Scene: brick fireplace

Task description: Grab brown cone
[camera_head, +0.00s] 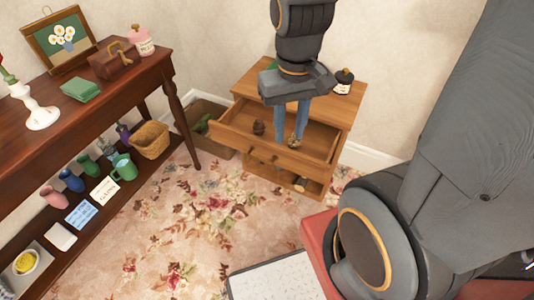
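A small dark brown cone (259,127) lies in the open top drawer (232,138) of a wooden cabinet. A second small lighter brown thing (294,140), perhaps another cone, is in the same drawer to its right. My gripper (292,131) points down into the drawer, with its two blue fingers apart. The fingertips are right by the lighter brown thing; I cannot tell whether they touch it. The dark brown cone is left of the fingers and apart from them.
The cabinet top (329,112) holds a dark jar (343,82) with a light label. A box (207,113) stands left of the cabinet. A dark wooden table (95,98) with several items is at the left. Flowered carpet (215,215) lies open in front.

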